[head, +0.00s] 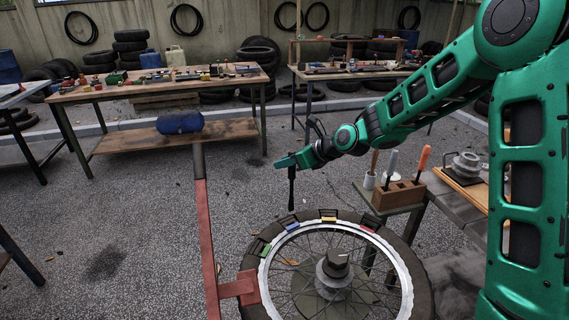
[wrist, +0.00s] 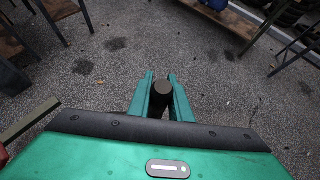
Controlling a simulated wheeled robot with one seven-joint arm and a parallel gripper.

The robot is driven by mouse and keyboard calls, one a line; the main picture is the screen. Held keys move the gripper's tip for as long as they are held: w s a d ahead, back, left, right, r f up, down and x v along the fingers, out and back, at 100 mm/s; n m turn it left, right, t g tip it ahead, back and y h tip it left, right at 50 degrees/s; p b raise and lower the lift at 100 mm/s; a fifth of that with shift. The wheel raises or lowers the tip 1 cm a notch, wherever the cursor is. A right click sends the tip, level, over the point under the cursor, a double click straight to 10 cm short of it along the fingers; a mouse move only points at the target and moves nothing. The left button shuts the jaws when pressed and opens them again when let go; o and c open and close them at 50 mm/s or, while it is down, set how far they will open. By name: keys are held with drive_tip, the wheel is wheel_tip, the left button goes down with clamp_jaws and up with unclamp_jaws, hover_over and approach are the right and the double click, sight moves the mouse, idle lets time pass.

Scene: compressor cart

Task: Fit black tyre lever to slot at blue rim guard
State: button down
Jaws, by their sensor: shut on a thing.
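My gripper (head: 290,161) is shut on the black tyre lever (head: 291,190), which hangs upright below it. In the wrist view the lever's dark round top (wrist: 163,87) shows between my two green fingers (wrist: 161,98). The wheel (head: 334,217) lies below, with coloured guards along its far rim. The blue rim guard (head: 291,223) is at the upper left of the rim. In the head view the lever's lower end is just above the blue guard. The height gap is hard to judge, and the slot is too small to make out.
Green (head: 265,249), yellow (head: 328,216) and red (head: 369,225) guards share the rim. A red post (head: 206,235) stands left of the wheel. A wooden block (head: 398,194) with upright handled tools stands to the right. Workbenches (head: 160,90) stand behind.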

drive_tip(key=shift+f, duration=2.6)
drive_tip(key=shift+f, duration=2.35)
drive_tip(key=shift+s, duration=0.1)
